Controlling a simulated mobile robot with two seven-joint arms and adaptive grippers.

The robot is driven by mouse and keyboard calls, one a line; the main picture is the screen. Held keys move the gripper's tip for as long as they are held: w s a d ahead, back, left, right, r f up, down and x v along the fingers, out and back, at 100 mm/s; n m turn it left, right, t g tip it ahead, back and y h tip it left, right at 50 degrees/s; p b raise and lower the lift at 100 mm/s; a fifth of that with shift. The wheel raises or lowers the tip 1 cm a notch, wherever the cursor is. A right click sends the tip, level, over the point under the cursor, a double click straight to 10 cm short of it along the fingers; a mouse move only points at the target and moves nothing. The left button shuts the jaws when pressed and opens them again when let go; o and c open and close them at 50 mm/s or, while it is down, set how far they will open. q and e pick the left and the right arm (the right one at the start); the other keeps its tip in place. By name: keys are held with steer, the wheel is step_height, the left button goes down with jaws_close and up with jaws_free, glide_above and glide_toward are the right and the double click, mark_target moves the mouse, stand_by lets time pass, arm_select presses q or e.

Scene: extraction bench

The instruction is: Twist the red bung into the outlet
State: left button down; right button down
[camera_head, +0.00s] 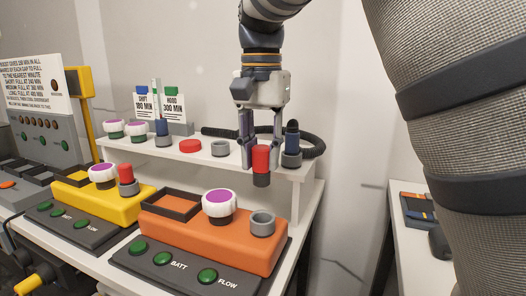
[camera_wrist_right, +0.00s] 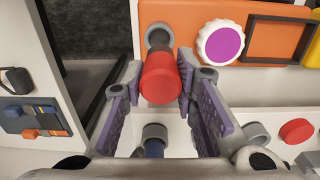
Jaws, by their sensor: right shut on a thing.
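My right gripper (camera_head: 261,142) is shut on a red bung (camera_head: 261,158) with a dark grey lower end, held upright in the air. In the right wrist view the red bung (camera_wrist_right: 160,80) sits between the purple-padded fingers. The orange unit (camera_head: 205,240) has an open grey ring outlet (camera_head: 263,223) on its right end. The bung is above and behind this outlet, apart from it. The outlet shows in the right wrist view (camera_wrist_right: 158,34), just beyond the bung's grey end, which partly overlaps it. My left gripper is not in view.
A purple-topped white knob (camera_head: 218,203) and a dark square frame (camera_head: 171,205) stand left of the outlet. The yellow unit (camera_head: 100,197) carries another red bung (camera_head: 126,174). Behind, a white shelf (camera_head: 200,155) holds a red cap (camera_head: 190,146), grey rings and a blue-topped piece (camera_head: 292,138).

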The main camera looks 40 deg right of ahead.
mark_target(262, 183)
steer(key=shift+f, duration=0.1)
steer(key=shift+f, duration=2.8)
steer(key=shift+s+f, duration=0.1)
steer(key=shift+f, duration=1.65)
steer(key=m, duration=0.3)
steer(key=shift+m, duration=0.4)
steer(key=m, duration=0.5)
steer(key=c, duration=1.2)
jaws_free()
